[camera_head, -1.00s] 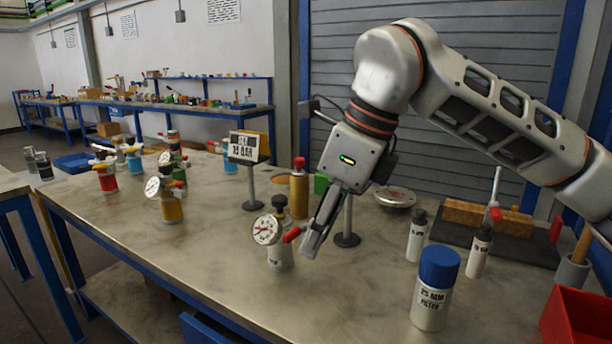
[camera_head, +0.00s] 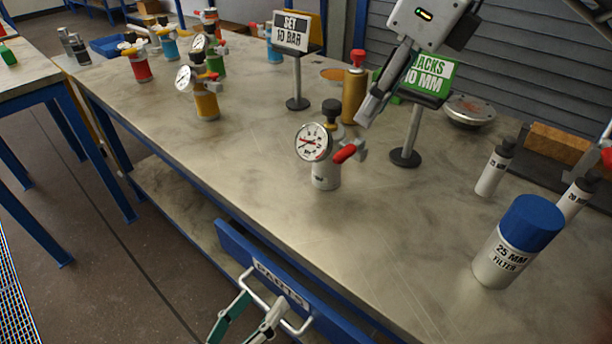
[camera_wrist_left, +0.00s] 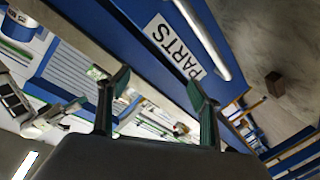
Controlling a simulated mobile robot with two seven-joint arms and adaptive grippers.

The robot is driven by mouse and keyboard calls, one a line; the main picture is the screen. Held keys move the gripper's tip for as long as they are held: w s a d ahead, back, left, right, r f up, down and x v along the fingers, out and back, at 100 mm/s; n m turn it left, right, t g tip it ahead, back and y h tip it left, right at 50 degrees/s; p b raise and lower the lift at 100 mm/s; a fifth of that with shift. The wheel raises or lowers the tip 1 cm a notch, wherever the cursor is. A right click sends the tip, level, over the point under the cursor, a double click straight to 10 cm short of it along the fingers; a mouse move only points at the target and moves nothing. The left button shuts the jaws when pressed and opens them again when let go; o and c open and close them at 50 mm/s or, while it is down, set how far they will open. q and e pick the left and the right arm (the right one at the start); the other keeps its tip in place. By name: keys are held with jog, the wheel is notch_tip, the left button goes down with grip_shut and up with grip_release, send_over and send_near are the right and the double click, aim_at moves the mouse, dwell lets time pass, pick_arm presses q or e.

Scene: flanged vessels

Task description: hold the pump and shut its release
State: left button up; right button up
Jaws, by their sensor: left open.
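The likely pump (camera_head: 326,174) stands upright on the metal bench, a small pale vessel with a round white gauge (camera_head: 313,142) and a black knob on top. Its red lever (camera_head: 349,151), seemingly the release, sticks out to the right, angled upward. My right gripper (camera_head: 366,118) is above and right of the lever, apart from it; its fingers are seen edge-on. My left gripper (camera_head: 259,303) is open and empty, low in front of the bench by the drawer handle. In the left wrist view its fingers (camera_wrist_left: 158,84) are spread with nothing between them.
A blue drawer front labelled PARTS (camera_head: 275,275) with a metal handle is close to my left gripper. A 25 MM FILTER canister (camera_head: 500,257) stands right of the pump. Sign stands (camera_head: 297,80) and a yellow cylinder (camera_head: 354,88) are behind. The bench front-left of the pump is clear.

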pick_arm(q)
jog(key=w+d+r+n+t, duration=0.1)
jog(key=w+r+n+t, duration=0.3)
jog(key=r+n, duration=0.55)
jog(key=w+d+r+n+t, duration=0.1)
jog(key=w+r+n+t, duration=0.1)
jog(key=w+r+n, duration=0.5)
jog(key=w+d+n+g, duration=0.1)
jog(key=n, duration=0.3)
jog(key=w+d+n+g, duration=0.1)
jog(key=w+d+n, duration=0.1)
jog(key=n, duration=0.2)
jog(key=w+d+n+g, duration=0.1)
jog(key=w+n+g, duration=0.1)
jog(key=n, duration=0.3)
jog(key=shift+w+d, duration=0.15)
jog(key=shift+w, duration=0.1)
jog(key=shift+w+d+f+g, duration=0.15)
jog(key=shift+d+f+g, duration=0.15)
jog(key=shift+g, duration=0.1)
jog(key=shift+w+d, duration=0.15)
jog(key=shift+w, duration=0.15)
send_over(321, 189)
jog(key=shift+w, duration=0.3)
jog(key=shift+c, duration=0.3)
jog(key=c, duration=1.5)
